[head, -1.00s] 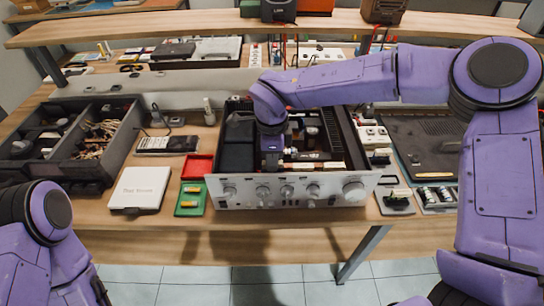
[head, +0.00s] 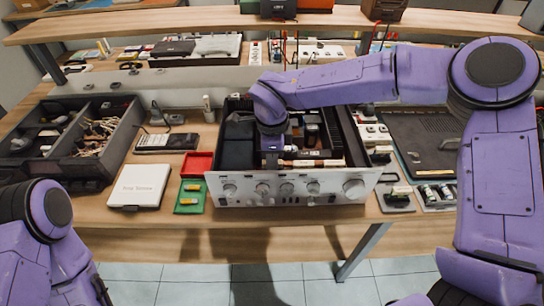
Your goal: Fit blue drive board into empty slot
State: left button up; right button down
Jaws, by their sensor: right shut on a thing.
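The open hifi amplifier (head: 334,189), with a silver front panel and knobs, stands on the workbench with its inside facing up. My right gripper (head: 272,158) points down into it, left of the middle and just behind the front panel. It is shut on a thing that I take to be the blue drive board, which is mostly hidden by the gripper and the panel. I cannot make out the empty slot or whether the board touches it. My left arm shows at the lower left, but its gripper is out of view.
Left of the amplifier lie a red tray (head: 197,164), a green tray (head: 188,208), a white box (head: 139,187) and a multimeter (head: 166,143). A dark divided parts box (head: 122,142) stands farther left. Small parts and a dark panel (head: 425,140) crowd the right side.

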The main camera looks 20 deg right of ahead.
jog(key=shift+f, duration=0.35)
dwell(0.4)
jog(key=c, duration=1)
grip_release()
notch_tip(320, 180, up, 11)
jog(key=shift+f+b, duration=0.2)
jog(key=shift+b, duration=0.45)
